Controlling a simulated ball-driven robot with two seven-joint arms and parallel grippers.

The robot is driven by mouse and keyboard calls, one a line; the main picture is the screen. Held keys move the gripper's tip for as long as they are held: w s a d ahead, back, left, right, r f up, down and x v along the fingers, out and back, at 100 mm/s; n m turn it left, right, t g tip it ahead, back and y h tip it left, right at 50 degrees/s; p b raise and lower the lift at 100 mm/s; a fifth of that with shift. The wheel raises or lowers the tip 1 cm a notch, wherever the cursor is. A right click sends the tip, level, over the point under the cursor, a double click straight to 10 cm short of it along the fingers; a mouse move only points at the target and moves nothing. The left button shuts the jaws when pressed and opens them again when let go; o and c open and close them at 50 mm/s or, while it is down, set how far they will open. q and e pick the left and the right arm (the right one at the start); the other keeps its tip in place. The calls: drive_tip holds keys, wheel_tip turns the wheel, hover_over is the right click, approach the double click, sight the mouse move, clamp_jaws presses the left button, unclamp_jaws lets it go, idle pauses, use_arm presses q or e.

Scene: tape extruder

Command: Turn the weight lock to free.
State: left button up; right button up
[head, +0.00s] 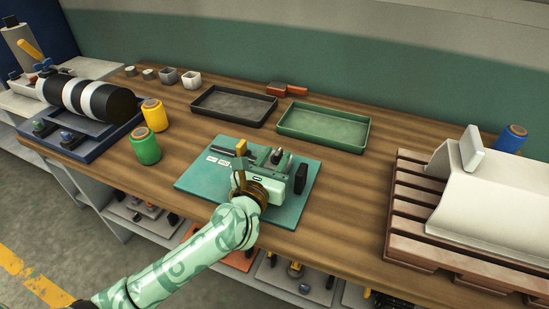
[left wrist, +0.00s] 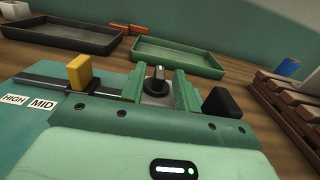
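The tape extruder's teal base plate (head: 205,177) lies on the wooden bench. A small dark knob with a pale line (left wrist: 158,76), which looks like the weight lock, stands up from a round grey mount; it also shows in the head view (head: 277,155). My left gripper (left wrist: 156,82) reaches over the plate with its two green fingers open, one on each side of the knob. Gaps show between the knob and both fingers. A yellow slider block (left wrist: 79,70) sits on a dark rail beside HIGH and MID labels (left wrist: 28,101). My gripper body hides the near part of the plate.
A black block (left wrist: 220,103) stands right of the fingers. A dark tray (head: 232,107) and a green tray (head: 322,128) lie behind. Yellow (head: 155,115) and green (head: 145,146) spools stand left, and a slatted wooden rack (head: 412,205) stands right.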

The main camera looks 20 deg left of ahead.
use_arm(q)
clamp_jaws()
drive_tip(key=shift+y, duration=0.3)
drive_tip(key=shift+d+n+y, duration=0.15)
drive_tip(key=shift+n+y, duration=0.65)
drive_tip(key=shift+y, duration=0.1)
drive_tip(key=shift+o, duration=0.9)
unclamp_jaws()
